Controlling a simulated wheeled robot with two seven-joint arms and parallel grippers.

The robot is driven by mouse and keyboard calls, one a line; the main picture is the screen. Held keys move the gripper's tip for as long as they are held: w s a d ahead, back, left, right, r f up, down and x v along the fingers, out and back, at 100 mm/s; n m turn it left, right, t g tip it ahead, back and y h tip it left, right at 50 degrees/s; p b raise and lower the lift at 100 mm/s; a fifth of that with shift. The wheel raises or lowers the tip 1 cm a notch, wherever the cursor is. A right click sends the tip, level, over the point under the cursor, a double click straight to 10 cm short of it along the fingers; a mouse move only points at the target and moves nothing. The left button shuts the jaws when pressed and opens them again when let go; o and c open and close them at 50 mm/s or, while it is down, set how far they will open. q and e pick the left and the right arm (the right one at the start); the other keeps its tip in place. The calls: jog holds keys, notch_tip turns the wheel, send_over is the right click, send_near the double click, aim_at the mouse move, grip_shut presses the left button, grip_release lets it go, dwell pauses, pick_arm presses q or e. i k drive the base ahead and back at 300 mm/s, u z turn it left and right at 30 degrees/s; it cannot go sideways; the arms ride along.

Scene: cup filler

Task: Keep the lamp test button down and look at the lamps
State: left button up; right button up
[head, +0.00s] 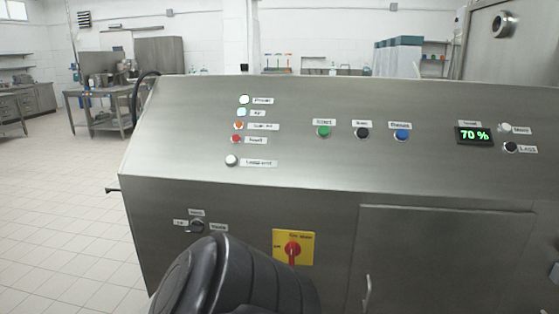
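The lamp test button (231,160) is a pale round button low on the left of the sloped steel panel, with a label to its right. No gripper touches it. Above it is a column of lamps. The third lamp (239,126) is orange and the fourth lamp (236,139) is red; I cannot tell for sure whether these two are lit. Neither of my grippers shows in the head view. Only a black arm part of mine rises at the bottom, left of centre.
Green (323,132), black (362,132) and blue (402,134) buttons sit mid-panel. A display (474,135) reads 70 %, with two knobs beside it. Below are a selector (197,227) and a red switch on a yellow plate (305,236). The space before the upper panel is clear.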

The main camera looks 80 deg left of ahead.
aim_at(231, 160)
jog(key=u, duration=2.85)
